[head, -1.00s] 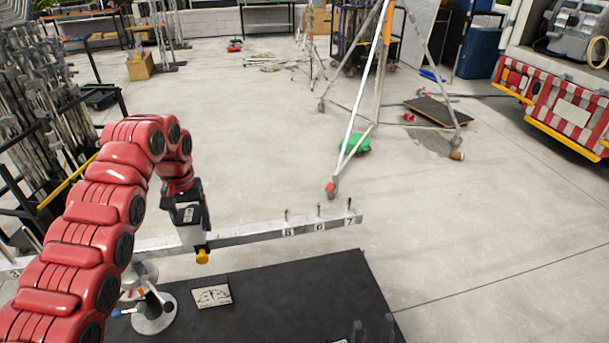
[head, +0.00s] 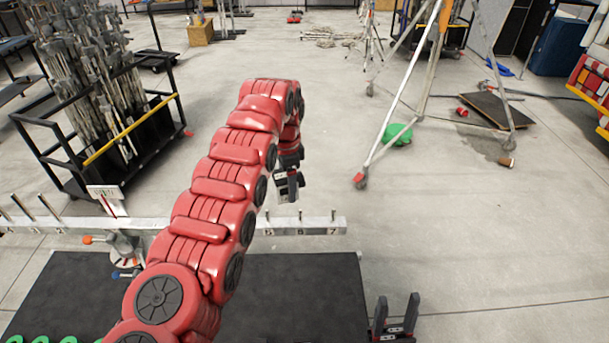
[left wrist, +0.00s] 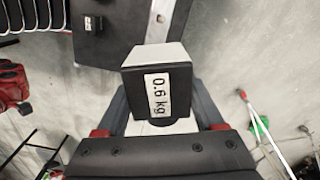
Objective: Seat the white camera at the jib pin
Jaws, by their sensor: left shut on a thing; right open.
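My left gripper (head: 287,187) is shut on the white camera (left wrist: 162,56), a small box with white sides and a dark face labelled "0.6 kg" in the left wrist view. In the head view the gripper appears just above the pale jib beam (head: 316,227), around the pins labelled 5 and 6. I cannot tell its exact height or depth from the pins. Three short upright pins show near the beam's right end, including one by label 7 (head: 333,214). More pins stand at the left end. My right gripper (head: 397,315) is open and empty at the bottom.
A dark mat (head: 310,280) lies below the beam. My left arm hides the beam's middle. A small sign (head: 107,197) stands over the beam's left part. A rack of stands (head: 100,100) is at the left; a tripod (head: 405,95) stands behind.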

